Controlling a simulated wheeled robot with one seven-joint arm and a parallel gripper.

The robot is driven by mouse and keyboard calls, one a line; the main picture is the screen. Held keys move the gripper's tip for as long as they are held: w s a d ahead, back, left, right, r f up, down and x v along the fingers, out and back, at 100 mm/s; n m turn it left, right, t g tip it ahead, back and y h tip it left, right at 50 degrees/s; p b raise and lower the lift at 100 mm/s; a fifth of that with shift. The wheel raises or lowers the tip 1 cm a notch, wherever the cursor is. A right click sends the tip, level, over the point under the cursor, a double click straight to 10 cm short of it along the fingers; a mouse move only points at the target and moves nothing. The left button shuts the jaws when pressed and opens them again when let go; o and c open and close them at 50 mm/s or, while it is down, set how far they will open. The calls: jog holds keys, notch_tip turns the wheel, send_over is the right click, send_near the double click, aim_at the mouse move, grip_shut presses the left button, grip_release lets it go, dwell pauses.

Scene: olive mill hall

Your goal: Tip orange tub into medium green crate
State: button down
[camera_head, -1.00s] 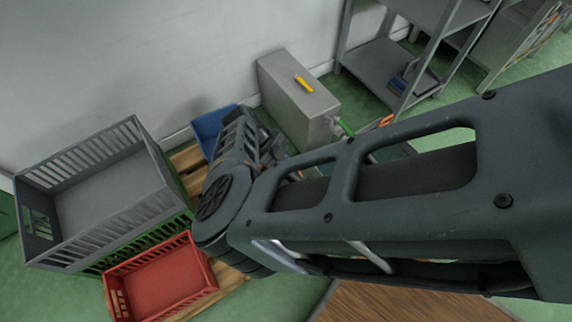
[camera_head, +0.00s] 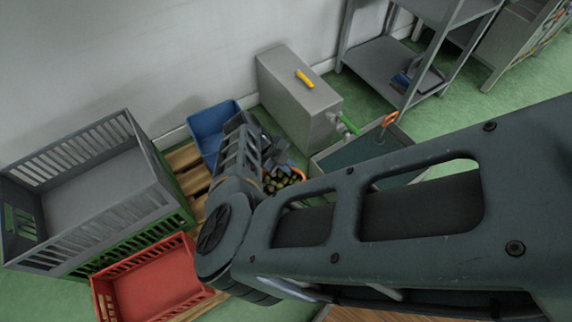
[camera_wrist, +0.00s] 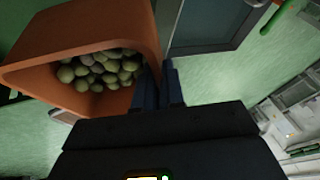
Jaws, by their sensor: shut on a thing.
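The orange tub (camera_wrist: 75,45) holds several green olives. In the wrist view it is at upper left, its mouth facing the camera. My gripper (camera_wrist: 160,88) is shut on the tub's rim. In the head view, my arm hides most of the tub; only olives and a bit of orange rim (camera_head: 298,172) show beside my gripper (camera_head: 272,160). A green crate (camera_head: 130,250) is at lower left in the head view, with a larger grey crate (camera_head: 120,215) seemingly stacked over it. The green crate's inside is hidden.
A red crate (camera_head: 150,285) sits in front of the green one, by a wooden pallet (camera_head: 190,160). A blue bin (camera_head: 208,130) stands at the wall. A grey metal box (camera_head: 300,95), a grey basin (camera_head: 350,150) and a shelf (camera_head: 390,70) are to the right.

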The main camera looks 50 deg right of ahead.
jog(key=shift+a+r+m+h+b, duration=0.3)
jog(key=shift+a+r+h+b, duration=0.45)
jog(key=shift+h+b, duration=0.6)
jog(key=a+r+h+b, duration=0.1)
jog(key=a+r+h, duration=0.1)
jog(key=shift+s+a+m+h, duration=0.1)
jog(key=shift+s+m+h, duration=0.05)
jog(key=shift+m+h, duration=0.2)
jog(key=shift+s+a+r+m+h+b, duration=0.1)
jog(key=shift+a+r+m+h+b, duration=0.1)
jog(key=shift+a+h+b, duration=0.45)
jog(key=shift+a+r+m+h+b, duration=0.15)
jog(key=shift+a+h+b, duration=0.35)
jog(key=shift+b, duration=0.25)
